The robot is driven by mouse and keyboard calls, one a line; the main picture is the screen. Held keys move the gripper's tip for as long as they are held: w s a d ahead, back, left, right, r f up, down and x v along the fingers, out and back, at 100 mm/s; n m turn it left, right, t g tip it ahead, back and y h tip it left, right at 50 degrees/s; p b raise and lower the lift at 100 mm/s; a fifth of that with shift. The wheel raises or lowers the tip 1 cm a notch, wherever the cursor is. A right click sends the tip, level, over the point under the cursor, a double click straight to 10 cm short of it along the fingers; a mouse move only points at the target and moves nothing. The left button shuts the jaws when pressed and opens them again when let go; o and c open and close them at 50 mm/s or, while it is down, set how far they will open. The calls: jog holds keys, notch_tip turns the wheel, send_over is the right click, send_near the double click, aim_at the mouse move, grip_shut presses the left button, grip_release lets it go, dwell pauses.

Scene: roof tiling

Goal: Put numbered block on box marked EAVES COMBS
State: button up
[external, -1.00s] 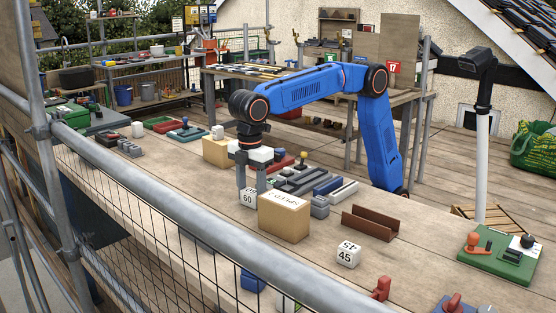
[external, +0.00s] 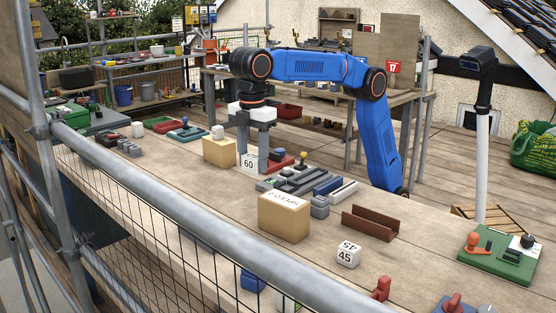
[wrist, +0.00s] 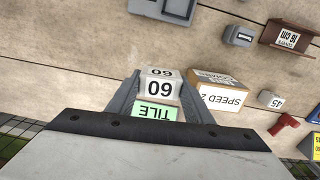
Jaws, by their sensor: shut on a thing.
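My gripper (external: 252,150) is shut on a white block marked 60 (external: 249,162), which looks held above the bench. The wrist view shows this block (wrist: 160,90) between the fingers, with a green panel marked TILE (wrist: 156,113) nearer the camera. I cannot tell whether that panel belongs to the block. A cardboard box with a SPEED 2 label (external: 283,218) stands to the block's lower right. In the wrist view this box (wrist: 217,92) also bears faint inverted lettering that seems to read COMBS. A white block marked 45 (external: 347,254) lies on the bench.
Another cardboard box (external: 219,152) stands just left of my gripper with a small white object on it. A grey tray (external: 297,180) and a brown channel (external: 371,223) lie to the right. A green board with fittings (external: 497,255) is at the far right. A scaffold rail runs along the front.

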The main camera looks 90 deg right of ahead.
notch_tip(320, 180, up, 8)
send_over(283, 199)
jog(key=shift+m, duration=0.4)
jog(key=shift+d+f, duration=0.1)
jog(key=shift+f, duration=4.85)
jog(key=shift+f, duration=0.1)
jog(key=o, duration=1)
jog(key=shift+o, duration=0.2)
notch_tip(283, 199, up, 12)
jog(key=shift+s, duration=0.1)
